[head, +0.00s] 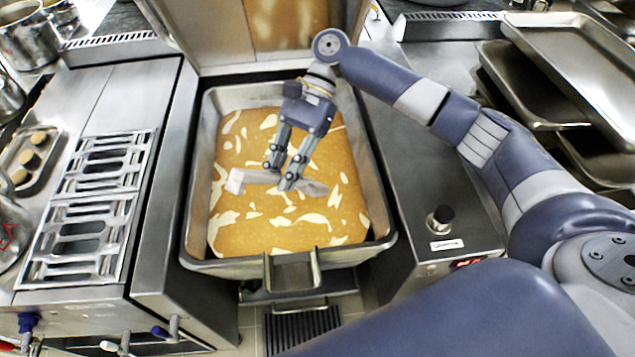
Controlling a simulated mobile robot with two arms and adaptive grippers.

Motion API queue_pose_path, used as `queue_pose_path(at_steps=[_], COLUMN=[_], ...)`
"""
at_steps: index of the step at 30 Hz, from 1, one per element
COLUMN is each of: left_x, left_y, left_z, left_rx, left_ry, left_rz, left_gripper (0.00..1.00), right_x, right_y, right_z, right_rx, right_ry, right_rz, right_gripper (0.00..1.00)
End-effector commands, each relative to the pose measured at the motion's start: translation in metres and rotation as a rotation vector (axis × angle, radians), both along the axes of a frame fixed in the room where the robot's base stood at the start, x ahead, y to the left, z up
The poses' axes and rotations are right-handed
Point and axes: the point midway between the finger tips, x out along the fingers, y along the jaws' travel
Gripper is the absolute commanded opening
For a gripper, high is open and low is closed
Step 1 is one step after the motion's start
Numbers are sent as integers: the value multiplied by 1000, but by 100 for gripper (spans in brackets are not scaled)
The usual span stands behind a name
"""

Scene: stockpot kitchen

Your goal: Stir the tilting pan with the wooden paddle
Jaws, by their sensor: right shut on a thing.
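The tilting pan (204,160) is a deep, rectangular steel pan in the middle of the head view. It holds an orange-brown liquid with several pale, flat pieces in it. My right gripper (282,178) reaches in from the right and points down over the middle of the pan. It is shut on the wooden paddle (313,188), which shows as a pale grey-brown bar sticking out on both sides of the fingers. The fingers hide its middle. I cannot tell whether the paddle touches the liquid. My left gripper is not in view.
A burner range with grates (95,205) stands left of the pan. A steel counter with a black knob (440,217) is on the right, with stacked trays (580,60) behind. The pan's raised lid (215,35) is at the back. A pouring lip (292,268) juts out in front.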

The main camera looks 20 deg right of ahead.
Motion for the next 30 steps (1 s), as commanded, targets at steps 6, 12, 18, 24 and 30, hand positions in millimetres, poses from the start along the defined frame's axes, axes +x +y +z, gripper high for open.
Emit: queue_pose_path(at_steps=[6,12,18,24,30], left_x=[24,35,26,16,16], left_y=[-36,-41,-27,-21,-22], left_z=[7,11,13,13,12], left_rx=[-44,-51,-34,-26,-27], left_ry=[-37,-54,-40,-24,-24], left_rz=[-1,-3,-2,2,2], left_gripper=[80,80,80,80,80], right_x=[59,116,159,175,177], right_y=[25,22,3,-9,-10], right_z=[15,30,44,51,52], right_rx=[94,179,243,271,273], right_ry=[39,35,14,4,4], right_rz=[-475,-843,-1102,-1202,-1210], right_gripper=[0,0,0,0,0])
